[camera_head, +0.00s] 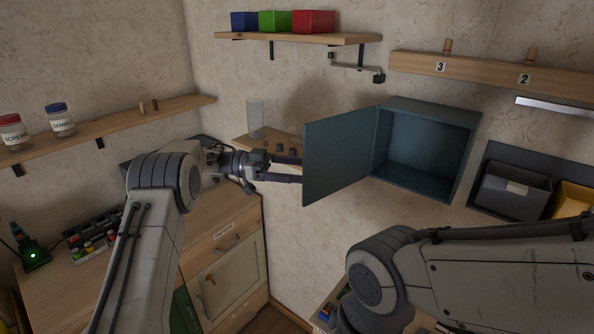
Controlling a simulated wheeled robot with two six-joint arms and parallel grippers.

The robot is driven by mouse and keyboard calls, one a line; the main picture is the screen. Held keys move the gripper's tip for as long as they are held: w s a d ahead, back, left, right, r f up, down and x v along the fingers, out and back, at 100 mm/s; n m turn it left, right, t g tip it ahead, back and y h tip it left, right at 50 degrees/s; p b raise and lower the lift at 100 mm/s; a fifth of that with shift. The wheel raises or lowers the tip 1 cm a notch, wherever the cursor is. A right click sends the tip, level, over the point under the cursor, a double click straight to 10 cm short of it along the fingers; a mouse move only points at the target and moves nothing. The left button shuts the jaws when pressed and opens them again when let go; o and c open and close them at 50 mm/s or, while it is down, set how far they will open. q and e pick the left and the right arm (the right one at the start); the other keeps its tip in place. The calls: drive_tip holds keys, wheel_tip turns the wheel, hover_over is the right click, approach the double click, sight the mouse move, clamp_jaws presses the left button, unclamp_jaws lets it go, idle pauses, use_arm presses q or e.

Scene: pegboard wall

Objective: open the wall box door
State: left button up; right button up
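The blue-grey wall box (428,150) is mounted on the wall, and its inside looks empty. Its door (340,152) stands wide open, hinged on the box's left side and swung out to the left. My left gripper (287,170) is at the door's free left edge, with its fingers pointing right. The fingertips end at or behind that edge, so I cannot tell whether they touch or grip the door. My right arm crosses the lower right below the box, and its gripper is not visible.
A small shelf (241,139) with a clear cylinder (255,119) is behind my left gripper. Above are a shelf with coloured boxes (274,22) and a numbered peg rail (490,73). A cabinet (228,275) stands below left.

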use_arm(q)
drive_tip(key=shift+w+d+r, duration=0.1)
drive_tip(key=shift+d, duration=0.05)
drive_tip(key=w+a+b, duration=0.1)
drive_tip(key=a+b, duration=0.2)
drive_tip(key=a, duration=0.7)
drive_tip(key=shift+a, duration=0.35)
drive_tip(key=shift+w, duration=0.1)
